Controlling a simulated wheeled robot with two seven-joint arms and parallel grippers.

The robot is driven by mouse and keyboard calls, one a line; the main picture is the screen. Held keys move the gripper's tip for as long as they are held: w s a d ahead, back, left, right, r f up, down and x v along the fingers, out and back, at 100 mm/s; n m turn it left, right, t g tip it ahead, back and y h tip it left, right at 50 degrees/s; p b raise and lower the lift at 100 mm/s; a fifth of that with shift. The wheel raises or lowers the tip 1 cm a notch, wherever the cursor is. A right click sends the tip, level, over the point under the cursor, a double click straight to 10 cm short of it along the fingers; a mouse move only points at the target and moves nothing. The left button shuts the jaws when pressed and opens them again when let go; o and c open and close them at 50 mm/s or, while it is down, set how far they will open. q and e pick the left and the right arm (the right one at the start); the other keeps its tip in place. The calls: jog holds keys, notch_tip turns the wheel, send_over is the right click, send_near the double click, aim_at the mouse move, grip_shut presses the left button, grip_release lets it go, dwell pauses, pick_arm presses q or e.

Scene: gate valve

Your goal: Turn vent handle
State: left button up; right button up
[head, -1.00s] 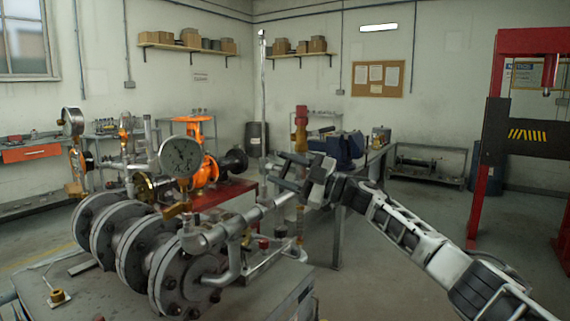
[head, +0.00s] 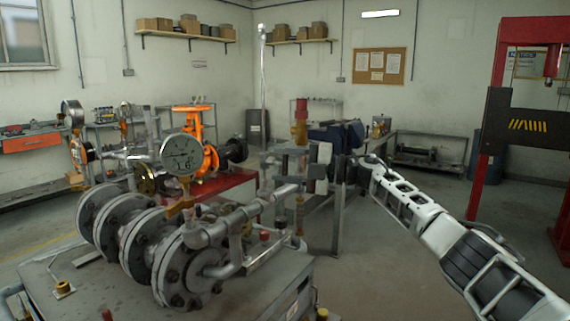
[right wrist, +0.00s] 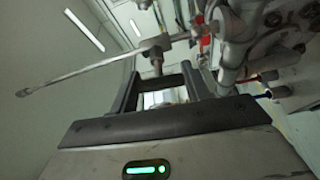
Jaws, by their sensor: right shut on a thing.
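The vent handle (head: 263,85) is a long thin metal bar standing upright behind the pipe in the head view. In the right wrist view the bar (right wrist: 90,72) runs to the left from a T-shaped hub (right wrist: 157,44) with a short stem. My right gripper (head: 284,166) is at the lower end of the bar. In the right wrist view its two dark fingers (right wrist: 160,84) stand on either side of the stem, shut on the handle's hub end. The exact contact is partly hidden. My left gripper is out of view.
Grey flanged pipework (head: 150,250) with a pressure gauge (head: 181,155) stands at the left on a metal bench (head: 250,296). An orange valve (head: 208,150) is behind it. A red press frame (head: 490,140) stands at the right. The floor between is mostly clear.

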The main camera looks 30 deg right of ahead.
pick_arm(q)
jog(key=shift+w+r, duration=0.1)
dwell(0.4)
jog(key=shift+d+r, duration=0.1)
pick_arm(e)
jog(key=o, duration=1)
jog(key=shift+c, duration=0.2)
jog(key=shift+s+d, duration=0.1)
pick_arm(q)
jog(key=b, duration=0.2)
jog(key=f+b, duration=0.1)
jog(key=b, duration=0.1)
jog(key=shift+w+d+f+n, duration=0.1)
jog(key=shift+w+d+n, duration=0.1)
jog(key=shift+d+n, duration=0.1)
pick_arm(e)
jog(key=v, duration=1.5)
jog(key=shift+s+d, duration=0.25)
jog(key=shift+s, duration=0.05)
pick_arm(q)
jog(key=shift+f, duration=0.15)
